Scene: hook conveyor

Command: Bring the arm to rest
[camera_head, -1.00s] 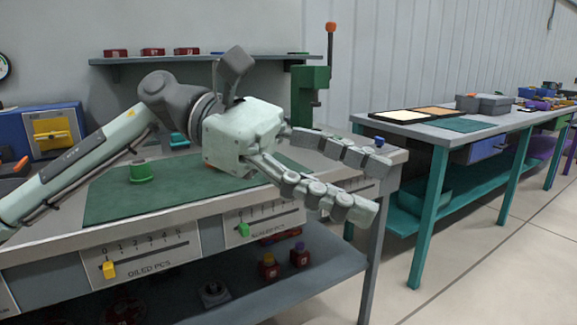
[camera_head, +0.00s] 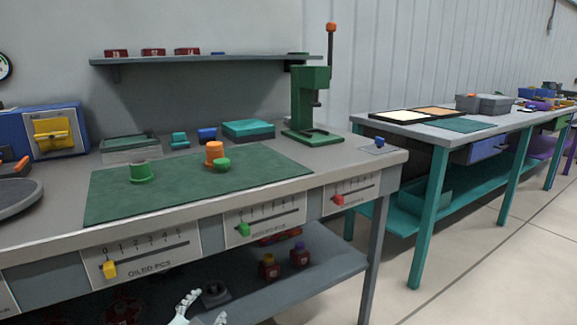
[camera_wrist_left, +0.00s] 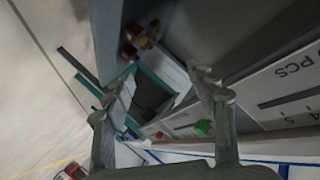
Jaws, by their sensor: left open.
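My left gripper (camera_head: 205,308) shows only by its pale fingers at the bottom edge of the head view, low in front of the workbench and its lower shelf. In the left wrist view the gripper (camera_wrist_left: 165,82) has its two fingers spread apart with nothing between them. The rest of the left arm is out of the head view. My right gripper is in neither view.
The workbench (camera_head: 60,228) carries a green mat (camera_head: 110,203) with green and orange pieces (camera_head: 214,152). A green press (camera_head: 308,98) stands at the back right. The lower shelf (camera_head: 335,262) holds small bottles. Floor to the right is clear.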

